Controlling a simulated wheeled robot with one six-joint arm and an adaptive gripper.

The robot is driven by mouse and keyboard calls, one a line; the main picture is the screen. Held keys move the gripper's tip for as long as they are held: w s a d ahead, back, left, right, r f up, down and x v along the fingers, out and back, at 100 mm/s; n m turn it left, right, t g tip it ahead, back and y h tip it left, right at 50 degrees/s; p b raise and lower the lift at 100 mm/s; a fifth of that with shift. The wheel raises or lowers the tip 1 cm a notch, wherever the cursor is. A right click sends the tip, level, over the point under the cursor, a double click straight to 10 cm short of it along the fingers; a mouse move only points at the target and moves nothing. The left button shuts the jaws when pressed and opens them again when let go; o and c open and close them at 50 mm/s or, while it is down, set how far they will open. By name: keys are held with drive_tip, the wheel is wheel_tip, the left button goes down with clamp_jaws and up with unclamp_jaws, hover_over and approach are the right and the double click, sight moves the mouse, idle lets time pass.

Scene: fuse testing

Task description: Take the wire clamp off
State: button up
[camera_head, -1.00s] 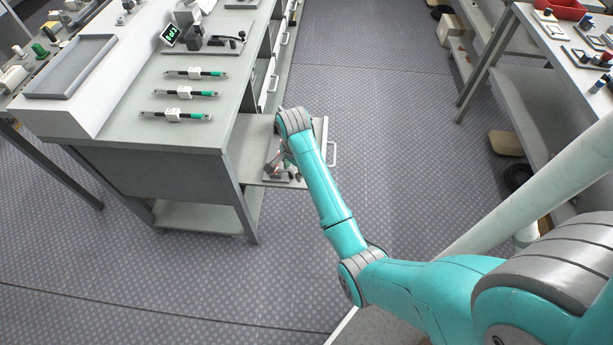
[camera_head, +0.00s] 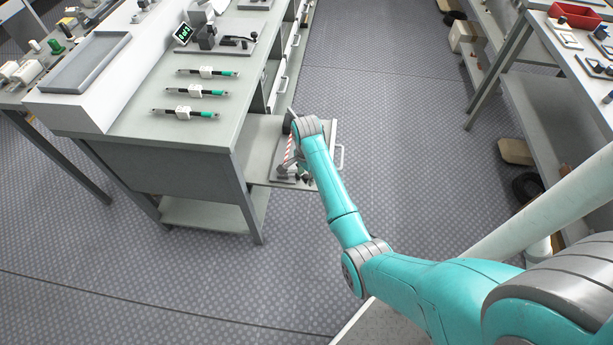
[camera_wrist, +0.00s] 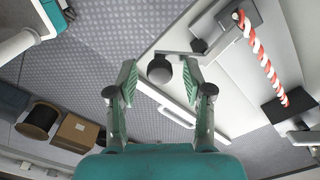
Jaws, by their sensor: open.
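A red-and-white twisted wire (camera_wrist: 262,55) runs between two dark holders at the right of the wrist view. It also shows in the head view (camera_head: 288,152), over the pulled-out drawer (camera_head: 262,135). A dark round knob (camera_wrist: 159,70) shows between the fingertips of my gripper (camera_wrist: 157,82). A grey metal strip runs from near it to a second dark knob (camera_wrist: 198,46). Which of these parts is the wire clamp, I cannot tell for sure. My gripper is open, with no grip on the knob visible.
The workbench (camera_head: 190,140) holds several fuse-like rods, a grey tray (camera_head: 87,62) and a device with a lit display (camera_head: 184,34). A second bench with a red bin (camera_head: 574,15) stands at the right. The floor between the benches is clear.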

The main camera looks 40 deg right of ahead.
drive_tip(key=shift+f, duration=0.55)
clamp_jaws()
